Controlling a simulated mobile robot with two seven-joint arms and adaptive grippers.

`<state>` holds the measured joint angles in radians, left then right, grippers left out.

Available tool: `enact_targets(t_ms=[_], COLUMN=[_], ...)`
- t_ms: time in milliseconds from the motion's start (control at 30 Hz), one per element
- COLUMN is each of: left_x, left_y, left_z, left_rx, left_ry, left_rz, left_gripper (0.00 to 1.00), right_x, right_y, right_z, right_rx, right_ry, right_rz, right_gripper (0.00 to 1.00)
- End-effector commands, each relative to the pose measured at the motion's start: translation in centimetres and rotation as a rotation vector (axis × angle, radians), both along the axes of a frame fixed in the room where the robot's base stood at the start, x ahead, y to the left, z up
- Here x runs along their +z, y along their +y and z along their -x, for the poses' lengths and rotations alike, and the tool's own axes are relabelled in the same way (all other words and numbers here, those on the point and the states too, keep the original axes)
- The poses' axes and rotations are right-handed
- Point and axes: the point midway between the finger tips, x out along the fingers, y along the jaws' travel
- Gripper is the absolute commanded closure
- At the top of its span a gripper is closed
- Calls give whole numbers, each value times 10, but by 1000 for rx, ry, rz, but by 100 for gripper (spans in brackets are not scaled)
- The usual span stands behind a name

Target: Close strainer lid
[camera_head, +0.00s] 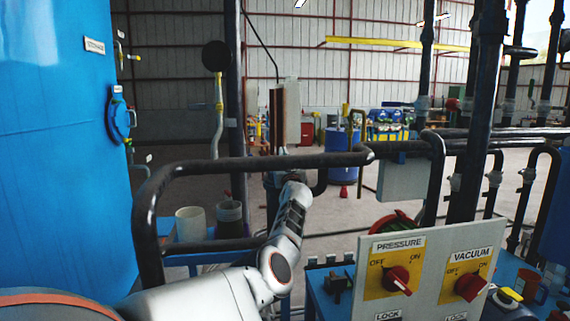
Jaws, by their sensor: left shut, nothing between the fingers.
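I cannot clearly pick out the strainer or its lid in the head view. A round blue cover (119,115) with a small label above it sits on the side of the blue tank (60,150). A dark round disc (215,55) stands on a post behind the railing. My left arm reaches up from the bottom left. My left gripper (292,177) is at its far end, small and partly hidden near the dark pipe railing, shut and empty. I cannot tell whether it touches anything. My right gripper is not in view.
A dark pipe railing (260,163) crosses in front of me. A control panel (425,262) with red PRESSURE (397,280) and VACUUM (470,287) knobs stands at the lower right. Two cylindrical containers stand behind the railing. Dark vertical pipes crowd the right.

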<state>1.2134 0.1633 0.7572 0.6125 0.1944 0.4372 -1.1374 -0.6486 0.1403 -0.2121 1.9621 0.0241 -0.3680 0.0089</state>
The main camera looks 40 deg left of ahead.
Motion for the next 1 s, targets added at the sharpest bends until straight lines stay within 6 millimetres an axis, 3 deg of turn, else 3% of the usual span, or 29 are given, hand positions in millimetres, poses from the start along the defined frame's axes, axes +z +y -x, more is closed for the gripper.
enact_targets(t_ms=[667,1000], left_x=[-19,-26], left_y=[-39,-47], left_z=[35,38], left_rx=[2,-3], left_ry=[-1,6], left_rz=[1,4], left_gripper=[100,100], right_x=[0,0], right_y=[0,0], right_z=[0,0], right_rx=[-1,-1], right_ry=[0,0], right_rz=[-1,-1], right_gripper=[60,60])
